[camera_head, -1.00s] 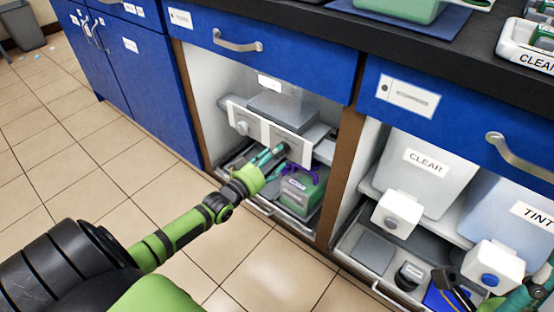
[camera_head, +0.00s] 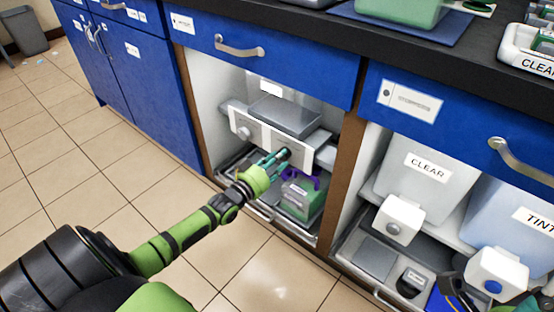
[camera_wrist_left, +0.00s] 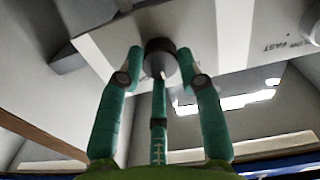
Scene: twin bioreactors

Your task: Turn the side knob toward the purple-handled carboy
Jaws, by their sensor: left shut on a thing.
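A dark side knob (camera_head: 285,152) sits on the white front panel (camera_head: 264,138) of a machine in the left open cabinet. My left gripper (camera_head: 274,158) has its teal fingers at this knob. In the left wrist view the fingertips close around the dark round knob (camera_wrist_left: 160,57). The green carboy (camera_head: 297,200) with a purple handle (camera_head: 300,178) stands just below and to the right of the gripper, partly hidden by it.
A lighter round knob (camera_head: 243,133) is on the panel's left side. A brown cabinet post (camera_head: 342,180) stands to the right. Tiled floor (camera_head: 130,190) is open on the left.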

